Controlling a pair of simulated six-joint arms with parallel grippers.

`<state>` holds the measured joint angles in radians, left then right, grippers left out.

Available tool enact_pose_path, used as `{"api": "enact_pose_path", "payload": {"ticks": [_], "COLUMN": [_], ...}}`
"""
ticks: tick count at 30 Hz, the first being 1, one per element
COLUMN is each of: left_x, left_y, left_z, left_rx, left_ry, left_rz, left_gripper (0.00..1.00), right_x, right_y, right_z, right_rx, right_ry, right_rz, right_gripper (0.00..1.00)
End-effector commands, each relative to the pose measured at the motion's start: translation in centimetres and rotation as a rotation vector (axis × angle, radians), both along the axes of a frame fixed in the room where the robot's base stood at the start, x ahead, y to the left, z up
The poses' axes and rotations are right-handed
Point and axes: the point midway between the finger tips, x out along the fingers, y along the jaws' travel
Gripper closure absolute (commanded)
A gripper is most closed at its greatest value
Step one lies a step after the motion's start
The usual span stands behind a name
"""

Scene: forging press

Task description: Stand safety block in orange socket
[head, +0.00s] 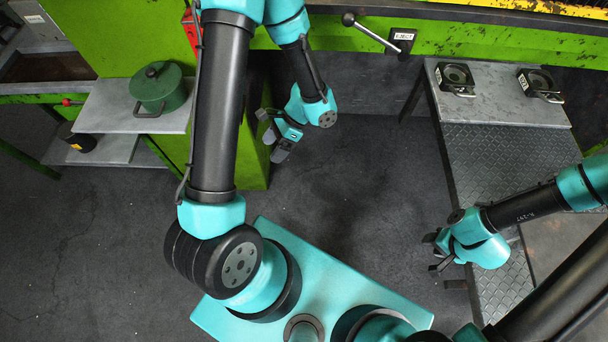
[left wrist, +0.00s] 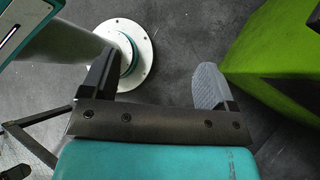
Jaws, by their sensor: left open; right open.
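I cannot make out the safety block or the orange socket in either view. My left gripper (head: 271,137) hangs beside the green press leg in the head view, open and empty. In the left wrist view its two fingers (left wrist: 155,85) are spread apart with only dark floor between them. My right gripper (head: 434,253) is open and empty at the left edge of the checker-plate table.
A green lidded pot (head: 158,90) stands on a grey shelf (head: 110,118) at left, with a black cylinder (head: 78,139) below. Two black fixtures (head: 455,79) (head: 540,84) sit on the right table (head: 490,160). An eject lever (head: 372,32) juts from the green press (head: 470,42).

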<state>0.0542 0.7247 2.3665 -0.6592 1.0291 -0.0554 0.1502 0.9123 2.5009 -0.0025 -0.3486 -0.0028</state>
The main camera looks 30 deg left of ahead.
Motion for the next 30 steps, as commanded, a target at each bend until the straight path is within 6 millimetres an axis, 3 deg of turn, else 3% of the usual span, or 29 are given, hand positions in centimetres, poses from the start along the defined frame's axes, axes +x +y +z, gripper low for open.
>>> {"api": "enact_pose_path", "payload": {"ticks": [7,15,24,30], "left_x": [-1.6,-0.9,1.0,1.4], "left_y": [-5.4,-9.3,-9.7,-9.3], "left_z": [-5.6,-9.8,-12.4,-12.7], "left_rx": [-0.192,-0.286,-0.265,-0.250], "left_ry": [-0.174,-0.416,-0.696,-0.756], "left_rz": [0.315,0.675,0.985,1.036], "left_gripper": [0.19,0.19,0.19,0.19], "right_x": [0.0,0.0,0.0,0.0], "right_y": [0.0,0.0,0.0,0.0], "right_z": [0.0,0.0,0.0,0.0], "right_rx": [0.000,0.000,0.000,0.000], "right_ry": [0.000,0.000,0.000,0.000], "right_rz": [0.000,0.000,0.000,0.000], "right_gripper": [0.57,0.57,0.57,0.57]}}
